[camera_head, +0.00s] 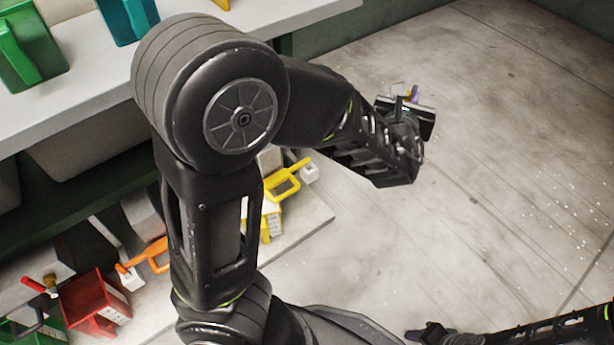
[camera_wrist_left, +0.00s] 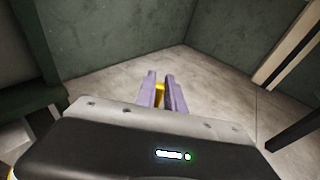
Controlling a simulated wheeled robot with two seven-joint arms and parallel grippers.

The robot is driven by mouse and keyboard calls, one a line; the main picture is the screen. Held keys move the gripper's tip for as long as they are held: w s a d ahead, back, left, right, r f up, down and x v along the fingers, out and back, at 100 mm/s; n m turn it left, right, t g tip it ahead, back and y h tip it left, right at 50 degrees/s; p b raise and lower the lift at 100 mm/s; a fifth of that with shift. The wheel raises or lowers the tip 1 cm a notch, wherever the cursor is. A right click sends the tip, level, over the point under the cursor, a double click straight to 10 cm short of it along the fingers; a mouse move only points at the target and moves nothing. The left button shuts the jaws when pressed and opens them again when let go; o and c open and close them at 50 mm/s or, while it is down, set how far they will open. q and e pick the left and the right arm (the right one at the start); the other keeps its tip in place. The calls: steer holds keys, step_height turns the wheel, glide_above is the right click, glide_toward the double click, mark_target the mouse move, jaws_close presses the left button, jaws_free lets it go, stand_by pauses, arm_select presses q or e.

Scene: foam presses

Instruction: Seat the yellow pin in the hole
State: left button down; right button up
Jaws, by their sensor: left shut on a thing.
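My left gripper (camera_head: 412,94) is held out over the bare floor, away from the shelf, and is largely hidden behind its own wrist. In the left wrist view its purple fingers (camera_wrist_left: 163,92) are shut on a small yellow piece, the yellow pin (camera_wrist_left: 160,90), of which only a little shows between them. The hole for it cannot be made out in either view. My right gripper (camera_head: 432,334) shows only in part at the bottom edge, dark and too unclear to tell its jaws.
A yellow press (camera_head: 284,182) with a handle stands low behind my left arm, partly hidden. An orange-handled press (camera_head: 152,254) and a red box (camera_head: 92,303) are further left. Green (camera_head: 30,50) and teal (camera_head: 128,18) containers stand on the shelf. The floor at right is clear.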

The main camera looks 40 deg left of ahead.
arm_select(q)
steer(key=s+a+f+n+g+y, duration=0.2)
steer(key=a+f+n+g+y, duration=0.8)
steer(key=a+f, duration=1.3)
steer(key=shift+f+n+g+y+b, duration=0.3)
steer(key=shift+f+n+b, duration=0.05)
steer(key=shift+f+n, duration=0.25)
steer(key=shift+a, duration=0.1)
steer(key=shift+f+b, duration=1.05)
steer(key=shift+f, duration=1.4)
steer(key=shift+f, duration=0.1)
steer(key=shift+f+b, duration=1.1)
steer(key=shift+f, duration=1.3)
